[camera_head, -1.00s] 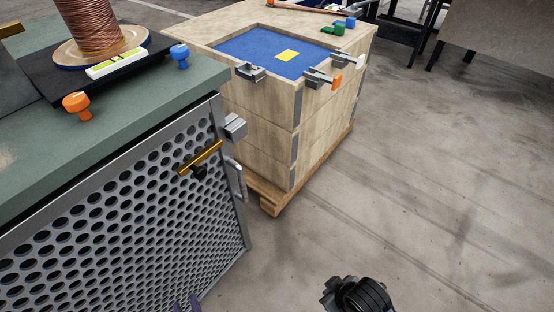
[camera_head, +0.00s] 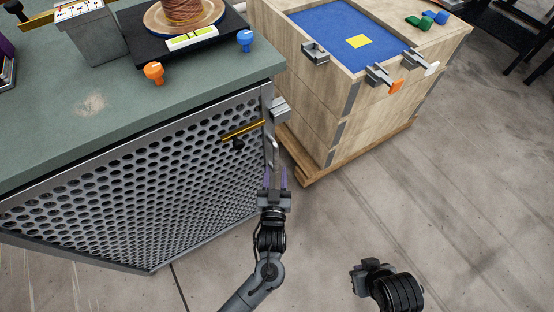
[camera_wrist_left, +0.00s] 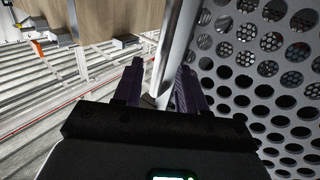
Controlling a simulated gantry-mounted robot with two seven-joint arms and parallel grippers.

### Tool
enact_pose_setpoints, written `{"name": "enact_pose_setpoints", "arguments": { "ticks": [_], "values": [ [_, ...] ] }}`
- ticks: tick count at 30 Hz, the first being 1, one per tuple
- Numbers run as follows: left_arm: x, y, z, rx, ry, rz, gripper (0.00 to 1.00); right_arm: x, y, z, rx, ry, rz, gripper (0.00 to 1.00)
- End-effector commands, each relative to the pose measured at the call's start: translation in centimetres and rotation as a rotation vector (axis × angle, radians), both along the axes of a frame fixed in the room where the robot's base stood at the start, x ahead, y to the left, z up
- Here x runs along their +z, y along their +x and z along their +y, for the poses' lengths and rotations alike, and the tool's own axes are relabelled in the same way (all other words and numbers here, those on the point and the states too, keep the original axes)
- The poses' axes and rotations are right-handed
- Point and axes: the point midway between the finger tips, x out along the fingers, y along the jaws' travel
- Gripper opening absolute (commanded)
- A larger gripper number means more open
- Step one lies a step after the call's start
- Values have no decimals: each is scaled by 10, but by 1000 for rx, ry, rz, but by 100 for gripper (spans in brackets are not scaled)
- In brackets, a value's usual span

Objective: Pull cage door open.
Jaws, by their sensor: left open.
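The cage door (camera_head: 150,185) is a grey perforated metal panel under the green worktop, along which its top edge runs. A grey bar handle (camera_head: 274,150) stands upright at its right edge. A brass latch bar (camera_head: 243,131) with a black knob lies slantwise near the upper right corner. My left gripper (camera_head: 273,176) is open at the lower end of the handle, purple fingers pointing up it. In the left wrist view the handle bar (camera_wrist_left: 176,45) runs between the open fingers (camera_wrist_left: 160,85); contact is unclear. The perforated panel (camera_wrist_left: 262,75) is to their right. My right gripper's fingers do not show.
A wooden crate (camera_head: 345,110) with a blue top panel stands right of the cage. A grey block (camera_head: 280,108) sticks out above the handle. The worktop (camera_head: 110,120) carries a spool (camera_head: 184,12) and orange and blue knobs.

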Motion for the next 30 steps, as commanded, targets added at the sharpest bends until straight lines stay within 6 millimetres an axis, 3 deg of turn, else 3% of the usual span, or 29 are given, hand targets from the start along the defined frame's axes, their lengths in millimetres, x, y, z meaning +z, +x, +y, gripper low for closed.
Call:
{"name": "enact_pose_setpoints", "arguments": {
  "ticks": [3, 10, 24, 25, 30],
  "values": [
    [-3, 20, -1, 0, 0, -2, 41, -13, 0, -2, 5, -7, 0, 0],
    [-2, 48, -2, 1, 0, -1, 41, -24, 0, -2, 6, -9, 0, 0],
    [0, 58, -3, 0, -1, 2, 41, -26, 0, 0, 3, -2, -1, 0],
    [0, 58, -3, 0, -1, 2, 40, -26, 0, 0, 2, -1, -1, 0],
    [0, 58, -3, 0, -1, 2, 14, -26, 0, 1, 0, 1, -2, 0]
  ]
}}
